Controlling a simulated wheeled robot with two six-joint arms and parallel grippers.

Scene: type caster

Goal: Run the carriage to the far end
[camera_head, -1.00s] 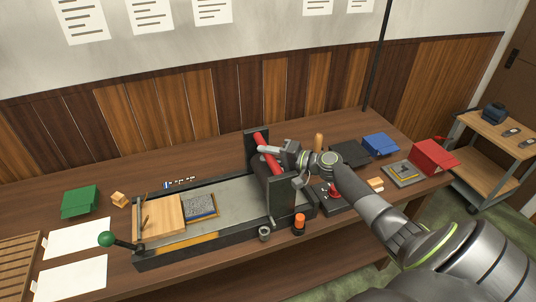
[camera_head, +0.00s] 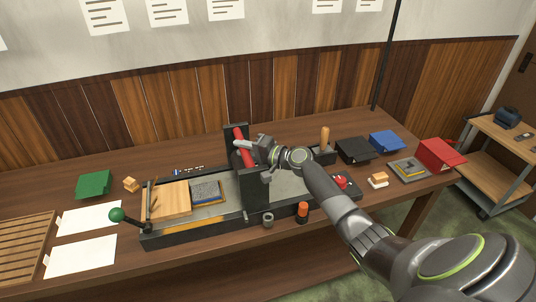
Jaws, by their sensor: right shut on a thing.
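The carriage (camera_head: 254,199) is a dark upright frame straddling the long grey bed (camera_head: 285,187). A red bar (camera_head: 238,133) runs across its top. My right gripper (camera_head: 260,147) is shut on the red bar; its fingers partly hide the bar. To the left of the carriage, a framed grey block of type (camera_head: 208,192) and a pale wooden board (camera_head: 172,200) lie on the bed. A lever with a green knob (camera_head: 116,214) sticks out at the bed's left end. Bare bed shows to the right of the carriage. My left gripper is out of view.
An orange-topped bottle (camera_head: 303,211) and a small grey cup (camera_head: 268,220) stand in front of the bed. A red knob (camera_head: 340,181) sits at its right end. Black (camera_head: 355,150), blue (camera_head: 386,142) and red (camera_head: 437,153) boxes stand on the right. White sheets (camera_head: 80,254) lie front left.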

